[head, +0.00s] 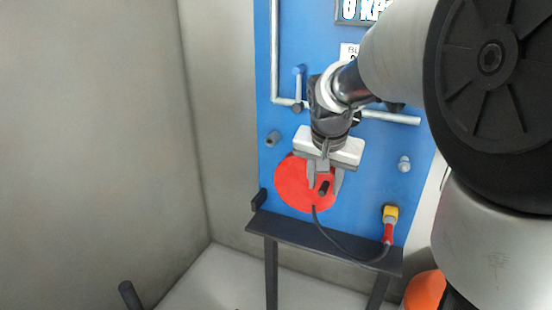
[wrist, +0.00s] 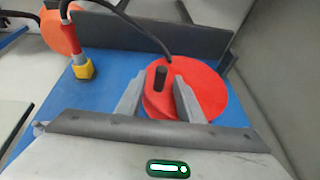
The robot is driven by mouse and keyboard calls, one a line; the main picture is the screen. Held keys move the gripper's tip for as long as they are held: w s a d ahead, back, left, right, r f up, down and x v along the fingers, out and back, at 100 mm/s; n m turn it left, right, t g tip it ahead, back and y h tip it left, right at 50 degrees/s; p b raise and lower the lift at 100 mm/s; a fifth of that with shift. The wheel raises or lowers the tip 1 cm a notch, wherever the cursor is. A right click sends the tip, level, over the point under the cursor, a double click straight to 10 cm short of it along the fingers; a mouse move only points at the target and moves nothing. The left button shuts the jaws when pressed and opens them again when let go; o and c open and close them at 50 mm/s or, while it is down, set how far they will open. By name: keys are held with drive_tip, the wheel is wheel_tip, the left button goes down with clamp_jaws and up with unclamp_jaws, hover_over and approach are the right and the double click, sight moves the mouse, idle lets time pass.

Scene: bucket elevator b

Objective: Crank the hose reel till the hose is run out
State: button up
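The hose reel is a red disc (head: 291,187) on the blue panel. It also shows in the wrist view (wrist: 211,92). Its crank handle is a short dark peg (head: 323,188) standing out from the disc near its right side; it shows in the wrist view (wrist: 161,77) too. My gripper (head: 325,186) is at the reel with its fingers apart. In the wrist view my gripper (wrist: 158,84) has the peg between its fingertips, with gaps visible. A black hose (head: 345,251) runs from the reel to a red and yellow coupling (head: 389,222); the winding is hidden.
A dark shelf (head: 300,234) with legs juts out below the reel. Grey pipes (head: 392,118) and a small valve handle (head: 298,86) are above. An orange object (head: 424,291) is at lower right. Open floor lies left of the shelf.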

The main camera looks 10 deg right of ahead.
clamp_jaws()
drive_tip(key=shift+a+r, duration=0.1)
drive_tip(key=shift+r, duration=0.05)
drive_tip(key=w+a+r+n+g+h+p, duration=0.2)
drive_tip(key=a+g+h+p, duration=0.4)
drive_tip(key=h+p, duration=0.5)
drive_tip(key=shift+w+a+n+p, duration=0.3)
drive_tip(key=shift+w+a+n, duration=0.15)
drive_tip(key=shift+w, duration=0.9)
